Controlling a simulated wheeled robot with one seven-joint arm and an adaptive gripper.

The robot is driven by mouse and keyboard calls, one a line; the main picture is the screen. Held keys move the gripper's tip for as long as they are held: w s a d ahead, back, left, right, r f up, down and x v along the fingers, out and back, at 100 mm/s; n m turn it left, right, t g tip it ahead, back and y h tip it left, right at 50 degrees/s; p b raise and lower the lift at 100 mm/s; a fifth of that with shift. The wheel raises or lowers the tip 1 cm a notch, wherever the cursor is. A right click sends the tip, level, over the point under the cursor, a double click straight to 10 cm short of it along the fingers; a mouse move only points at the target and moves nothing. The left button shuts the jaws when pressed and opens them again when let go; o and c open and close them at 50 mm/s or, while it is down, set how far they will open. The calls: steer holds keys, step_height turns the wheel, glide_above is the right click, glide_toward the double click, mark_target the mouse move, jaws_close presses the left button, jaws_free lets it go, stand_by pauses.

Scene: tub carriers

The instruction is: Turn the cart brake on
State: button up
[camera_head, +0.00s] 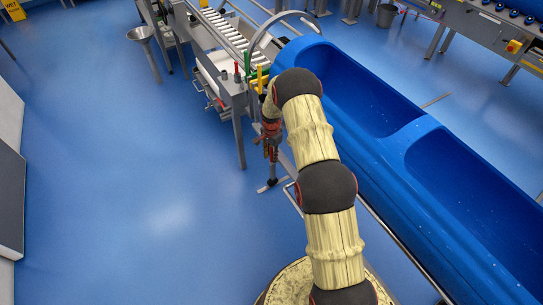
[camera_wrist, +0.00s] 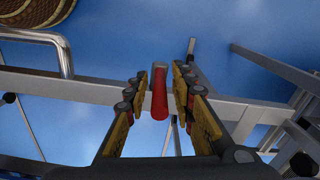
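The cart is a long blue tub (camera_head: 413,125) with two basins on a metal frame, at the right of the head view. My gripper (camera_head: 270,148) hangs beside the tub's left side. In the wrist view my gripper (camera_wrist: 159,76) is open, one finger on each side of a short red handle (camera_wrist: 159,98). The handle stands upright in the picture in front of a grey frame bar (camera_wrist: 100,88), and a gap shows on its left. Whether the right finger touches it I cannot tell. The red handle looks like a brake lever; its lower end is hidden.
A metal stand (camera_head: 222,88) with red, green and yellow upright handles is just behind my gripper, by a roller conveyor (camera_head: 222,35). A bent metal tube (camera_wrist: 62,50) and frame bars lie close around the gripper. The blue floor (camera_head: 130,190) at left is clear.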

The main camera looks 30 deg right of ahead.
jaws_close()
stand_by(0.7)
